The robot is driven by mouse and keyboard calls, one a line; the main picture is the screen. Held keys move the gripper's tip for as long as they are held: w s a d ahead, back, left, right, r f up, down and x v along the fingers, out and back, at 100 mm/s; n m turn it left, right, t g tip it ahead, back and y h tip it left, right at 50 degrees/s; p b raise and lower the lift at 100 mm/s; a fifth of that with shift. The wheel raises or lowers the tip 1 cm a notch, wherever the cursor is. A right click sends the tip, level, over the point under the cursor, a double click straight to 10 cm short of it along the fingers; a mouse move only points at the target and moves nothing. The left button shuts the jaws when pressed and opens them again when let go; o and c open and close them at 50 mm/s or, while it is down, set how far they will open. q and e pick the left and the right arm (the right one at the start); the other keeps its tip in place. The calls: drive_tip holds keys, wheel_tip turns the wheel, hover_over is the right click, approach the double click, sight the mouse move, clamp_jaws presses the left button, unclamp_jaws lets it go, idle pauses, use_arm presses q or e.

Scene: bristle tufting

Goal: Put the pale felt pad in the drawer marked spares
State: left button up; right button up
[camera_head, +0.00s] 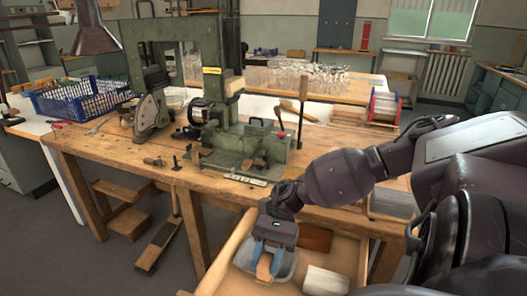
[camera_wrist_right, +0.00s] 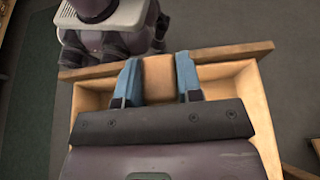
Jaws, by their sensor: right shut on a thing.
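My right gripper (camera_head: 265,258) reaches down into an open wooden drawer (camera_head: 222,262) under the bench front. Its blue fingers are shut on a tan block (camera_head: 264,268), which also shows between them in the right wrist view (camera_wrist_right: 158,78). Whether this block is the felt pad, I cannot tell. It is at or inside a grey plastic tray (camera_head: 285,268) in the drawer. A pale, whitish block (camera_head: 325,281) lies to the right of the tray. No spares marking is readable. My left gripper is not in view.
A reddish-brown block (camera_head: 315,237) lies towards the back of the drawer. A blue crate (camera_head: 85,98) stands at the left.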

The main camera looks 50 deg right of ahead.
sight(266, 279)
wheel_tip(266, 279, down, 6)
drive_tip(key=shift+r+b, duration=0.25)
drive_tip(key=shift+b, duration=0.4)
drive_tip(key=shift+f, duration=0.5)
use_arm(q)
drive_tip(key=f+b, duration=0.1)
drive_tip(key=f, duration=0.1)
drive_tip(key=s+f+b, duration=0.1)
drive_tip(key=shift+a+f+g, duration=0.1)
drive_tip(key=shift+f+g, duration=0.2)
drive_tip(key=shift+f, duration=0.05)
use_arm(e)
wheel_tip(266, 279, down, 6)
drive_tip(key=shift+f, duration=0.2)
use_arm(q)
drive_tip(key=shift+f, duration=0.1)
use_arm(e)
drive_tip(key=shift+f, duration=0.2)
drive_tip(key=o, duration=0.9)
